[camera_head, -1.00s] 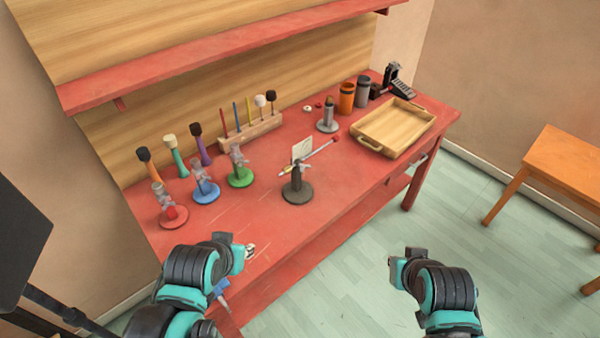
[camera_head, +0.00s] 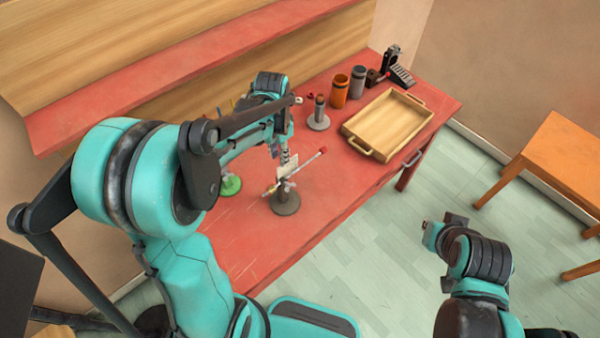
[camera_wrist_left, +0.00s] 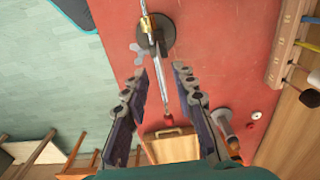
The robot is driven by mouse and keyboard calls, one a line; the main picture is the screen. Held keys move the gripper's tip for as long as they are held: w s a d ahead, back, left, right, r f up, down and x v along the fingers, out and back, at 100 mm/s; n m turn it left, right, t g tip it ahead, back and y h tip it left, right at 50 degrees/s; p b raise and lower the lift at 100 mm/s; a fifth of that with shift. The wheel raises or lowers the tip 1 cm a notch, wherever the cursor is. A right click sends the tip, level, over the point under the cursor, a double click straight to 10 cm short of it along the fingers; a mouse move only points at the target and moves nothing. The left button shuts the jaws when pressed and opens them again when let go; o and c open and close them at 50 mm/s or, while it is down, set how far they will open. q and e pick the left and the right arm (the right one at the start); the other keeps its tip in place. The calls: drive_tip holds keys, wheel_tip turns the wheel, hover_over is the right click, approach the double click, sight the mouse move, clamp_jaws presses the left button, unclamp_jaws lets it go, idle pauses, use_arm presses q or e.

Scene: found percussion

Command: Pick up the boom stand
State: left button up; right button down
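The boom stand (camera_head: 286,204) stands upright on the red workbench, with a dark round base and a slanted rod ending in a red tip. In the left wrist view the boom stand (camera_wrist_left: 155,50) is at the top centre, its rod running down between my fingers. My left gripper (camera_head: 284,152) is above and beside the stand in the head view, partly hidden by my arm. In the wrist view my left gripper (camera_wrist_left: 162,72) is open, its fingers either side of the rod; I see no contact. My right gripper (camera_head: 440,230) hangs away from the bench, its opening unclear.
A green-based stand (camera_head: 231,185) is close on the left, partly behind my arm. A grey stand (camera_head: 319,121), orange cup (camera_head: 340,92), grey cup (camera_head: 357,82), wooden tray (camera_head: 428,106) and black pedal (camera_head: 400,76) are further right. A red shelf (camera_head: 70,100) overhangs the back.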

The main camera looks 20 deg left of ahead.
sight(281, 176)
use_arm(q)
wheel_tip(281, 176, down, 8)
drive_tip(key=shift+r+b, duration=0.1)
drive_tip(key=shift+b, duration=0.55)
clamp_jaws()
